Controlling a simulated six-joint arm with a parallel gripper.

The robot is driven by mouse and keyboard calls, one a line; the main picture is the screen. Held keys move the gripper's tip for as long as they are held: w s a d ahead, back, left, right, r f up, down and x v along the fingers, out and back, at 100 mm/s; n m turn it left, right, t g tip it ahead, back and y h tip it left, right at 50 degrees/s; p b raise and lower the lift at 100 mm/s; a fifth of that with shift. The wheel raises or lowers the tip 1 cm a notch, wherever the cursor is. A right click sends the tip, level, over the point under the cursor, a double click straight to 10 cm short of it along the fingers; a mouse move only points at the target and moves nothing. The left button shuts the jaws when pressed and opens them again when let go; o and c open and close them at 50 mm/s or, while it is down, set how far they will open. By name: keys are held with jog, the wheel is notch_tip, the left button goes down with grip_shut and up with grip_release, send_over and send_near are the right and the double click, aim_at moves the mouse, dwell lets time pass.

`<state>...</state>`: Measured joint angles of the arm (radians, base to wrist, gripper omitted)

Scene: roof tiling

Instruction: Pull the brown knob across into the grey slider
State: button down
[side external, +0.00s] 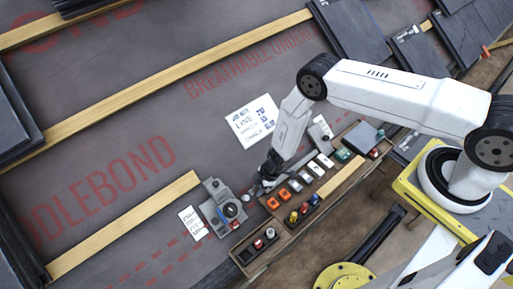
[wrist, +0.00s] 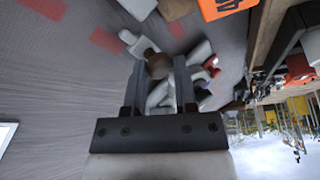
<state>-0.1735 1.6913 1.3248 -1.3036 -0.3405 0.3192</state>
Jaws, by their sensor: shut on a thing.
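The brown knob (wrist: 158,66) shows in the wrist view between the fingertips of my gripper (wrist: 157,75), which is shut on it. Light grey pieces spread around and below the knob; one grey arm (wrist: 139,45) reaches up and left, another (wrist: 200,53) up and right. I cannot tell which of them is the grey slider. In the side view my gripper (side external: 268,172) points down beside the wooden tray, low over grey parts (side external: 258,190). The knob is too small or hidden to make out there.
The wooden tray (side external: 338,183) with several coloured blocks lies just right of my gripper. A grey device (side external: 215,187) with blue and red parts stands to its left. A white printed sheet (side external: 252,121) lies behind. The membrane farther left is largely clear.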

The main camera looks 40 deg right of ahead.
jog(key=d, duration=3)
jog(key=shift+d, duration=0.25)
jog(key=shift+c, duration=2.1)
grip_release()
jog(key=shift+w+a, duration=0.1)
jog(key=a, duration=3)
jog(key=shift+a, duration=0.2)
